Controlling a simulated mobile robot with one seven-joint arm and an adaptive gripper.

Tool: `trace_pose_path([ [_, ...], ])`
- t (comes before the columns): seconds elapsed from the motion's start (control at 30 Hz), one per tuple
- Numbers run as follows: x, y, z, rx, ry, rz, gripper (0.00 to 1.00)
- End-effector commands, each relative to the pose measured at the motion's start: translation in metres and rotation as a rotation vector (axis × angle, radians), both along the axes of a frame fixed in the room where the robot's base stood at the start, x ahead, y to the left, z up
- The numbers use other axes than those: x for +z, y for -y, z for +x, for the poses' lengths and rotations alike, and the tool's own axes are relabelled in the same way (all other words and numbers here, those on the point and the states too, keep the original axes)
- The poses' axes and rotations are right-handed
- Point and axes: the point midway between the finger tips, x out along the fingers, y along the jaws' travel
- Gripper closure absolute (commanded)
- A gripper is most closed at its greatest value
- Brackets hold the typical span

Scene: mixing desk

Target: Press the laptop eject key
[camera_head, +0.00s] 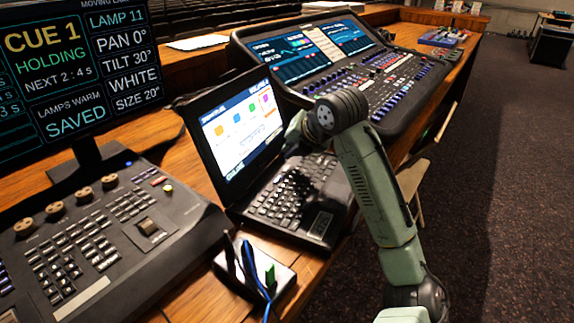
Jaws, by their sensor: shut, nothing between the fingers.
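The open laptop stands on the wooden desk, its lit screen (238,128) showing coloured icons and its dark keyboard (282,202) facing up. Single key markings are too small to read, so I cannot pick out the eject key. My arm reaches in from the lower right and bends over the laptop's right side. My gripper (293,151) is the dark end of the arm, partly hidden by the wrist, above the far part of the keyboard near the screen's right edge. It is shut and empty. I cannot tell whether it touches a key.
A lighting console (105,235) is on the left, below a cue monitor (70,75). A larger mixing desk (385,85) stands behind the laptop. A small box (285,285) with a blue cable and a green stick sits in front. Carpet lies open at right.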

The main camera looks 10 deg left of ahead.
Motion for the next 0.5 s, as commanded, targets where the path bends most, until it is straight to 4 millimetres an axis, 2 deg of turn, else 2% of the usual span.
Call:
trace_pose_path([
  [0.03,0.010,0.000,0.000,0.001,0.000,-0.001,1.00],
  [0.23,0.030,0.000,0.000,0.000,0.001,0.000,1.00],
  [0.5,0.034,0.000,0.000,0.000,0.000,0.000,1.00],
])
